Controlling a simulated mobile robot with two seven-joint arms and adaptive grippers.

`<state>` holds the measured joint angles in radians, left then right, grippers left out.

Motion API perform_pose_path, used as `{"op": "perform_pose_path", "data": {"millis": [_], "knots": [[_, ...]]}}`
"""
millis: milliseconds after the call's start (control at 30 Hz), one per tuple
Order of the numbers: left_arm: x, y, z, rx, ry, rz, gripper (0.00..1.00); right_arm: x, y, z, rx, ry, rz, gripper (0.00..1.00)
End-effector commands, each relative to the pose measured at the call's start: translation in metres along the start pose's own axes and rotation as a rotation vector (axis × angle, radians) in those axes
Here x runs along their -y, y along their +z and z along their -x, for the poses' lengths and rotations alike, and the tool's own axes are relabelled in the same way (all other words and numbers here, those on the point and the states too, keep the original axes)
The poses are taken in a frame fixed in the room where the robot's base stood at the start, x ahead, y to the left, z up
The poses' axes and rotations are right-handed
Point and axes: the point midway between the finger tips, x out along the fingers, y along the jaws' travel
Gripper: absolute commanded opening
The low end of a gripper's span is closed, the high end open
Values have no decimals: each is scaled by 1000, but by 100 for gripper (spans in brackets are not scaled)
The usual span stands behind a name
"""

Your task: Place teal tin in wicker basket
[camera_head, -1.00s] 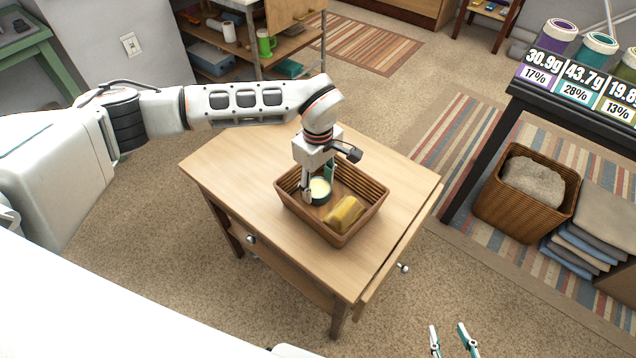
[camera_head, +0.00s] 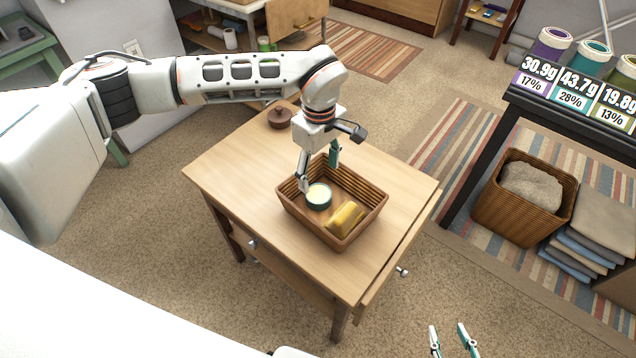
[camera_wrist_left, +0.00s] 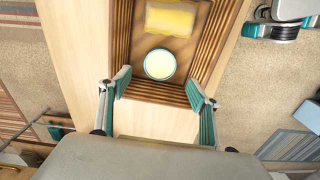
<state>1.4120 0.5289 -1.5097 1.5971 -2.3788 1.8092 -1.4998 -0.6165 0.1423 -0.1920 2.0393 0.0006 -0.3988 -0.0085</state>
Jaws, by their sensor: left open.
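The teal tin (camera_head: 318,196), with a pale cream top, stands upright inside the wicker basket (camera_head: 290,208) on the small wooden table. A yellow block (camera_head: 346,219) lies beside it in the basket. My left gripper (camera_head: 319,172) is open and empty just above the tin, its fingers apart from it. In the left wrist view the tin (camera_wrist_left: 160,64) sits on the basket floor beyond the spread fingers (camera_wrist_left: 158,92). My right gripper (camera_head: 454,341) shows only its fingertips at the bottom edge, apart with nothing between them.
A brown lidded pot (camera_head: 280,118) stands at the table's back corner. The wooden tabletop (camera_head: 232,176) is otherwise clear. A dark stand (camera_head: 575,123) with jars and a larger basket (camera_head: 527,208) stand to the right.

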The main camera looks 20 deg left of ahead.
Motion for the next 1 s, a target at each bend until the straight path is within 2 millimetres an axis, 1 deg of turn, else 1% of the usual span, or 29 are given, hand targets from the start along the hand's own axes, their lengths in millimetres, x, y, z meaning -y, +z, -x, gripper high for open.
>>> {"op": "perform_pose_path", "data": {"millis": [33,100,200,300,433,900,967,1000], "knots": [[-1,-1,13,-3,5,0,62,0,-3,1,-3,0,-1,36],[-1,-1,24,-3,4,0,62,0,-4,2,-4,-2,-3,36],[0,-1,36,-2,2,0,62,1,-5,3,-4,-3,-5,36],[0,0,44,-1,0,0,62,2,-5,4,-4,-4,-6,36],[1,0,47,1,-2,0,62,3,-4,4,-1,-6,-7,36],[0,0,47,2,-2,-1,62,4,-2,4,2,-7,-8,36],[0,6,45,14,1,-5,62,4,-2,4,2,-6,-8,36],[0,13,42,33,5,-12,62,4,-2,4,2,-6,-8,36]]}}
